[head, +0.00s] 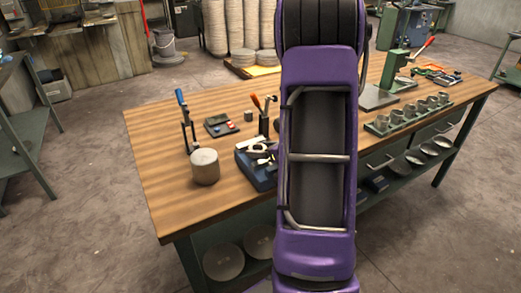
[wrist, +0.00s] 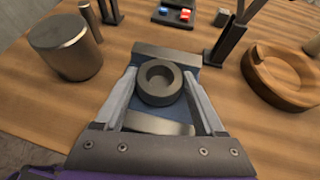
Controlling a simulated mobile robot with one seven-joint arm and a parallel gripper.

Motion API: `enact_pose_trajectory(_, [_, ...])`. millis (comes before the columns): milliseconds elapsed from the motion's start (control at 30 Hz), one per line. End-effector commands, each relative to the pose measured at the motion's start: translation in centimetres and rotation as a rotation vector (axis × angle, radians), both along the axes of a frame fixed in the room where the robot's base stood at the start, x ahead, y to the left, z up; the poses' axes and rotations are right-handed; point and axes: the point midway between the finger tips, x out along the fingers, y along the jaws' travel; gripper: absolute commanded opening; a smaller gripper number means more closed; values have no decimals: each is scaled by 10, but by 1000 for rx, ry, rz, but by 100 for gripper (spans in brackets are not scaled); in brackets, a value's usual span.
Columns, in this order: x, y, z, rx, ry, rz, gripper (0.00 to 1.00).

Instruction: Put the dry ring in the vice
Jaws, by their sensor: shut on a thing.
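The dry ring (wrist: 146,88) is a thick dark grey ring with a round hole, seen from above in the wrist view. My gripper (wrist: 160,80) is shut on it, one finger on each side. The vice (wrist: 165,52) lies below, with a blue body and grey jaw blocks in front of and behind the ring. The ring overlaps the space between these blocks; I cannot tell whether it touches them or hangs above. In the head view the blue vice (head: 262,178) shows beside my purple arm, which hides part of it; I cannot make out the ring there.
A metal cylinder (wrist: 65,45) stands left of the vice. A round wooden dish (wrist: 280,85) lies to the right. A clamp-like stand (head: 187,125) and a small dark device (head: 219,125) stand behind. A green rack of cups (head: 408,118) is at the right. The wooden tabletop (head: 150,135) is clear at left.

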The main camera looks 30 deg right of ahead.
Motion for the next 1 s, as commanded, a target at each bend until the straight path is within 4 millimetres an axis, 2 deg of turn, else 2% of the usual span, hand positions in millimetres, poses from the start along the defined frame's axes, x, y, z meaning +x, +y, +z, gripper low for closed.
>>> enact_pose_trajectory(233, [0,0,-3,-1,-2,0,0])
enact_pose_trajectory(267, [0,0,-2,-1,0,0,77])
enact_pose_trajectory(400, [0,0,-2,0,0,0,100])
enact_pose_trajectory(733, [0,0,4,0,0,0,100])
enact_pose_trajectory(867, [-17,-4,12,-2,-2,-2,100])
enact_pose_trajectory(1000, [-44,-8,27,-3,-2,-4,100])
